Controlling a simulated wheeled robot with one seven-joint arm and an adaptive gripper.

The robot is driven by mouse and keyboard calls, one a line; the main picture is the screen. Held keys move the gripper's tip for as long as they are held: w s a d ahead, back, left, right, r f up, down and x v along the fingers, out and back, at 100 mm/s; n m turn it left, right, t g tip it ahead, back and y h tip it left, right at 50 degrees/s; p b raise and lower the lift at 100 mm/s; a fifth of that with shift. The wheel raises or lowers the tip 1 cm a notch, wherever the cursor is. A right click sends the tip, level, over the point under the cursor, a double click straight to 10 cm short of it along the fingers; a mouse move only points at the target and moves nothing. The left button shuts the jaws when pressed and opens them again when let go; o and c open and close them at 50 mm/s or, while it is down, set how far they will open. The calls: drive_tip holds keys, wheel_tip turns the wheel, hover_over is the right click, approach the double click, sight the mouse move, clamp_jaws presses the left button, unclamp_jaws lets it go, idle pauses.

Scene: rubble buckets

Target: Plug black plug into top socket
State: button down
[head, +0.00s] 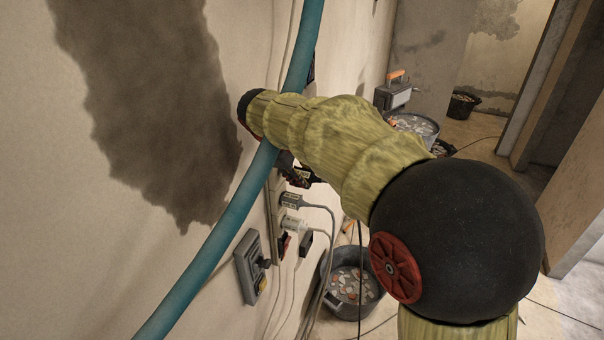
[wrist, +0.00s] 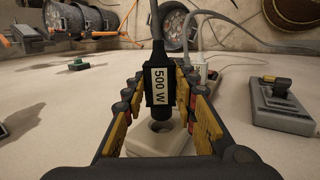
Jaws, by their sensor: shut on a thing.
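My gripper (wrist: 161,75) is shut on the black plug (wrist: 158,88), which has a white "500 W" label and a cord rising from it. A pale socket (wrist: 150,140) with a round recess shows just below the plug in the wrist view. The plug's lower end is over the recess; I cannot tell whether it touches. In the head view my gripper (head: 294,172) is largely hidden behind my arm, close to the wall above other plugs. The top socket is hidden there.
A grey plug (head: 291,200) and a white plug (head: 292,223) sit in the strip below. A grey switch box (head: 251,268) is on the wall to the left. A blue hose (head: 240,205) crosses close to my arm. A rubble bucket (head: 350,285) stands on the floor.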

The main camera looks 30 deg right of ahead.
drive_tip(key=shift+w+a, duration=0.1)
drive_tip(key=shift+w, duration=0.1)
idle(0.3)
drive_tip(key=shift+w+a+p, duration=0.5)
drive_tip(key=shift+w+a, duration=0.3)
drive_tip(key=shift+w, duration=0.25)
drive_tip(key=shift+w+a+r+p, duration=0.2)
drive_tip(key=shift+r+p, duration=0.05)
drive_tip(key=shift+p, duration=0.05)
idle(1.4)
drive_tip(key=c, duration=1.3)
unclamp_jaws()
drive_tip(key=shift+c, duration=0.2)
drive_tip(key=shift+r, duration=0.1)
